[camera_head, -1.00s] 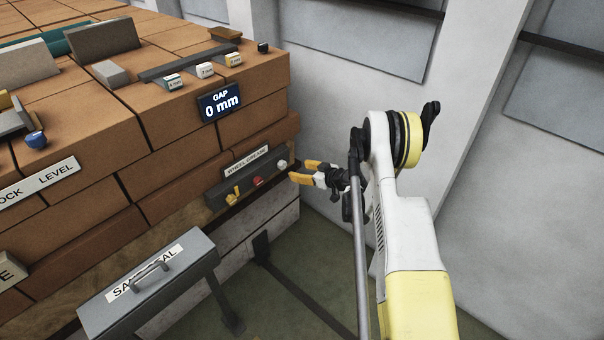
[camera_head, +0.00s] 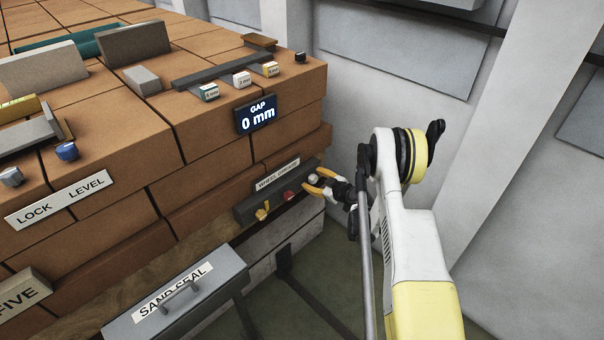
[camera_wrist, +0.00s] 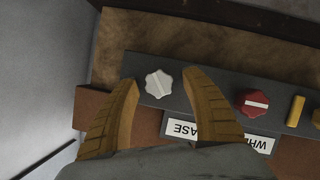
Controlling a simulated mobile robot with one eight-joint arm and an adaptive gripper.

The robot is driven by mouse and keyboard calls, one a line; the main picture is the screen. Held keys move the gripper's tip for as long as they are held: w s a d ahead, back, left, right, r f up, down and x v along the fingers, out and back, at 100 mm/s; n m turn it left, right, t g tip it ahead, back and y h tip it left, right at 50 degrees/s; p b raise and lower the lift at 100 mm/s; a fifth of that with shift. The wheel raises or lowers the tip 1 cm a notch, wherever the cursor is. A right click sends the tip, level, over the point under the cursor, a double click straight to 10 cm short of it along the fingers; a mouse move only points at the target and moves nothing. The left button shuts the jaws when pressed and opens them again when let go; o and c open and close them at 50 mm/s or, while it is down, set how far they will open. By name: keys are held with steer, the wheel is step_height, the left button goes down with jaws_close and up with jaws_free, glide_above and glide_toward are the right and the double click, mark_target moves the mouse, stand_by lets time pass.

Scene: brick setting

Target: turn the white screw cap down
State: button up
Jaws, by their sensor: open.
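The white screw cap (camera_wrist: 158,84) is a small lobed knob with a line across its top, at one end of a dark grey panel (camera_wrist: 221,88). In the head view the cap (camera_head: 313,178) sits at the panel's right end. My gripper (camera_head: 316,181) is open there, its yellow fingers close around the cap. In the wrist view my gripper (camera_wrist: 160,83) has one finger on each side of the cap, with a gap to the left finger. I cannot tell if the right finger touches it.
A red knob (camera_wrist: 252,102) and a yellow lever (camera_wrist: 295,110) sit on the same panel. A label (camera_head: 278,174) is above it. A sand seal box (camera_head: 176,296) stands to the lower left. A grey wall (camera_head: 400,80) is to the right.

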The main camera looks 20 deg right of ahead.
steer(key=shift+w+f, duration=0.1)
steer(key=shift+w, duration=0.15)
steer(key=shift+s, duration=0.15)
steer(key=c, duration=1.2)
steer(key=shift+y, duration=0.3)
steer(key=m+g+y, duration=0.1)
steer(key=m, duration=0.2)
steer(key=shift+d+y, duration=0.1)
steer(key=shift+y, duration=0.3)
steer(key=m+y, duration=0.2)
steer(key=m, duration=0.2)
steer(key=shift+g+y, duration=0.3)
